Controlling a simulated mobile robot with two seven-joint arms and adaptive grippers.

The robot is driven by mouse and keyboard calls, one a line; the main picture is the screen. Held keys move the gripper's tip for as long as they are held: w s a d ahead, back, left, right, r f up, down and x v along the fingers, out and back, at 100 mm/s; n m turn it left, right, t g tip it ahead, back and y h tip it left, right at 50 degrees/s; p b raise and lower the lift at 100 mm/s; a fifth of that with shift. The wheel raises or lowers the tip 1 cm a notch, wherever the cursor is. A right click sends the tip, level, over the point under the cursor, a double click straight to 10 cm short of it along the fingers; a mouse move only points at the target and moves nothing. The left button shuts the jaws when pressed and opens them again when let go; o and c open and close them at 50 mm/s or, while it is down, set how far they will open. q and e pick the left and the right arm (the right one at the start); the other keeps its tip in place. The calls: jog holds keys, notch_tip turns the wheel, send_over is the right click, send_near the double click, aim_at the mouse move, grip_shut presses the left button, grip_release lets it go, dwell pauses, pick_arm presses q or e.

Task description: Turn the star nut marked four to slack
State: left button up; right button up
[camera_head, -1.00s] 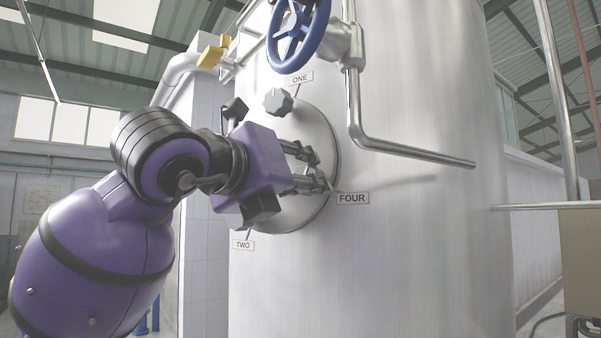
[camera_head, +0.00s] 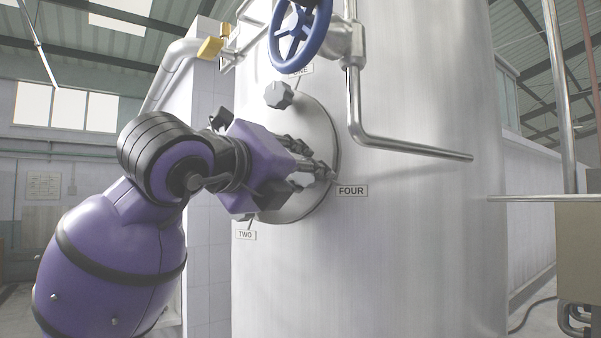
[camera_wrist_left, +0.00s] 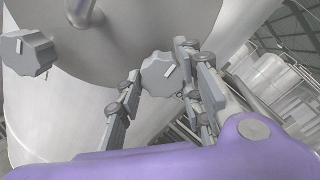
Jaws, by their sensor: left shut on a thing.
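My left gripper (camera_head: 318,172) reaches in from the left to the round hatch cover (camera_head: 318,128) on the steel tank, beside the tag marked FOUR (camera_head: 352,191). In the left wrist view, the grey star nut by that tag (camera_wrist_left: 160,74) sits between my two fingertips, which are shut on it. The nut has a short white line on its face. In the head view the fingers mostly hide it. My right gripper is not in view.
Another star nut (camera_head: 279,95) is at the cover's top, below the blue handwheel (camera_head: 300,34). A tag marked TWO (camera_head: 245,235) is at lower left. A bent steel pipe (camera_head: 400,150) runs right above FOUR. The tank wall below is clear.

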pick_arm(q)
jog(key=shift+f, duration=0.2)
jog(key=o, duration=1.1)
jog(key=shift+w, duration=0.1)
jog(key=shift+s+r, duration=0.1)
jog(key=shift+s, duration=0.1)
jog(key=v, duration=1.1)
jog(key=shift+s+a, duration=0.25)
